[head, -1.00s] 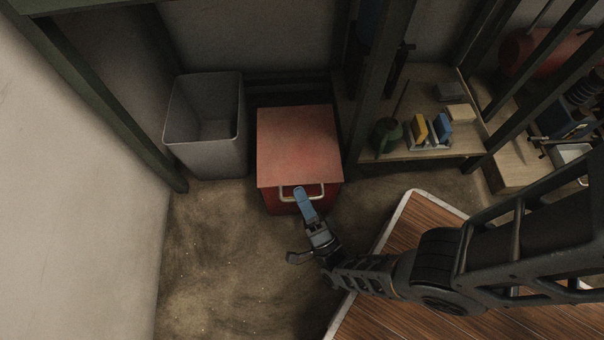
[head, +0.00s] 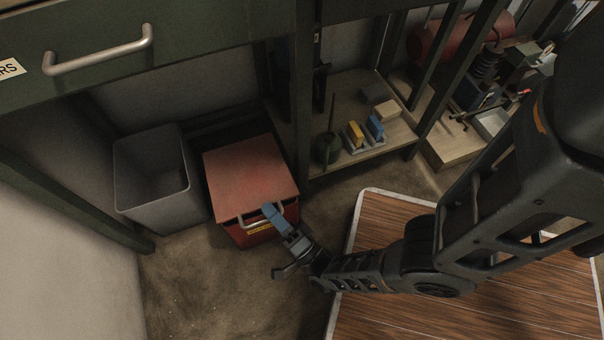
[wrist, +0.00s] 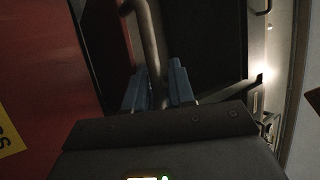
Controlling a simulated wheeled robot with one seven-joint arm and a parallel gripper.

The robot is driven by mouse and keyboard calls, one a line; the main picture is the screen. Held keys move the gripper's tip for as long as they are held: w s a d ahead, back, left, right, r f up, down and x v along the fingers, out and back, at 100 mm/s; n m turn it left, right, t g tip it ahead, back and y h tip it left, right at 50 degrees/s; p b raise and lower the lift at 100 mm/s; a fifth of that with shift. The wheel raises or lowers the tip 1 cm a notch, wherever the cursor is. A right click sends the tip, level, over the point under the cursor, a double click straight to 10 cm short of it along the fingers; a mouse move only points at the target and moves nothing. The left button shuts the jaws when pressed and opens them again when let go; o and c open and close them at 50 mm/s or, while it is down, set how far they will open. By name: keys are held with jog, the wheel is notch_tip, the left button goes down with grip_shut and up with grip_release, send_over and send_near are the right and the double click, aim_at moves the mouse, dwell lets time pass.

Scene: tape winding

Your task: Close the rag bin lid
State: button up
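The rag bin (head: 262,230) is a red box with a yellow label, on the floor beneath the bench. Its flat red lid (head: 250,178) lies over the top, nearly level. In the wrist view a dark gap shows between the bin's red front (wrist: 40,85) and the darker red lid edge (wrist: 108,35); how far it stands open I cannot tell. The pale lid handle (head: 250,217) is a bent bar at the front. My gripper (head: 268,210) is at this handle. In the wrist view its blue fingers (wrist: 158,88) close in on both sides of the handle bar (wrist: 150,40).
A grey open bin (head: 160,185) stands just left of the rag bin. A green bench frame with a drawer (head: 100,50) is above. A low wooden shelf (head: 350,95) with small items is to the right. A wood-topped platform (head: 390,220) lies at front right. Floor is clear in front.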

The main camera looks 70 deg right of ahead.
jog(key=s+d+r+p, duration=0.3)
jog(key=s+d+r, duration=0.2)
jog(key=s+d, duration=0.1)
jog(key=shift+d+r, duration=0.3)
jog(key=shift+d, duration=0.5)
jog(key=shift+w, duration=0.15)
jog(key=shift+c, duration=0.4)
